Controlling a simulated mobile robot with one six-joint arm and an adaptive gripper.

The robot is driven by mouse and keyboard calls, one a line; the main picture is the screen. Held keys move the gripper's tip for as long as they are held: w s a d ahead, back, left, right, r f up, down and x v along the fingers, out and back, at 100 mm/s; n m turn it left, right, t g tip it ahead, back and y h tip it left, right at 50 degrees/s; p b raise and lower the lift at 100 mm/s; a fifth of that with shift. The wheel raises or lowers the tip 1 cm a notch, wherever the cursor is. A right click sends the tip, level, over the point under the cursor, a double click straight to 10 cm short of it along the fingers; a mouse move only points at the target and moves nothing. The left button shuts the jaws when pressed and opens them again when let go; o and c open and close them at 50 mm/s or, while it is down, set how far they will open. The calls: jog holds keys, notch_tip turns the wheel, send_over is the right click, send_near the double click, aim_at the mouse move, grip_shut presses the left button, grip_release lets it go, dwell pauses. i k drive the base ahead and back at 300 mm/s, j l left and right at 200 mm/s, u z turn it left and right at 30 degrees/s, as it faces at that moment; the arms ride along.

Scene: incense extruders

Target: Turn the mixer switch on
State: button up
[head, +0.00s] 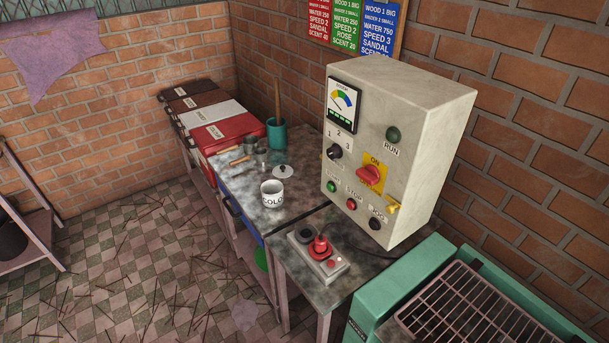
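A large grey control box (400,150) stands at the right on the dark worktop, near the brick wall. Its front carries a red rotary handle on a yellow plate (371,172), with ON printed above it; the lower label is partly covered by the handle. A black selector knob (334,152) marked 1, 2, 3 is to its left. Below are a green button (331,187), a red button (351,204) labelled STOP and a black button (375,223). A dark green RUN lamp (393,134) is at upper right. My gripper is not in view.
A small grey box with a red knob (320,245) sits on the worktop before the control box. A white cup (272,194), a lid (283,171) and a teal pot (277,136) stand left. A green machine (410,280) is at the front right.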

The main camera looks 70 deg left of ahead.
aim_at(370, 174)
jog(key=k+j+u, duration=0.1)
jog(key=u, duration=1.8)
jog(key=i+u, duration=0.35)
jog(key=i, duration=0.25)
